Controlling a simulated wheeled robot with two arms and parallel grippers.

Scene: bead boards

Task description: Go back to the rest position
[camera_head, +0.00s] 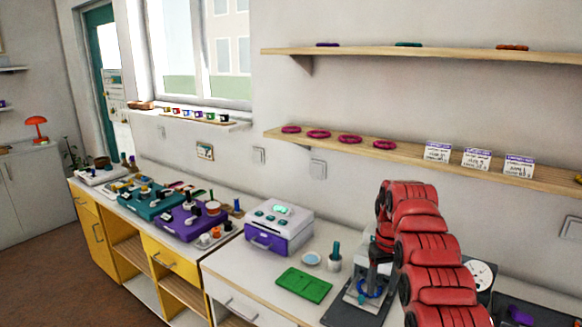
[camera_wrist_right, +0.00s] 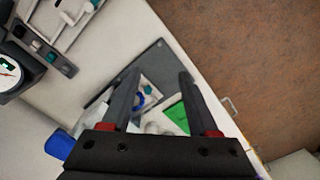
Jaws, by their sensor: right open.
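My right gripper (camera_head: 371,284) hangs at the end of the red arm, over a dark grey board (camera_head: 340,312) on the white counter. In the right wrist view its two fingers (camera_wrist_right: 158,76) stand apart with nothing gripped between them. A blue ring (camera_head: 367,291) shows at the fingertips in the head view. The same blue ring (camera_wrist_right: 139,101) lies beyond the left finger in the wrist view; the gap to it is hard to tell. My left gripper is not in view.
A green mat (camera_head: 304,285), a white and purple box (camera_head: 279,230), and a white cup (camera_head: 334,262) stand left of the arm. A wall shelf (camera_head: 400,150) with magenta rings and cards runs behind it. Purple (camera_head: 188,220) and teal (camera_head: 146,201) cases sit farther left.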

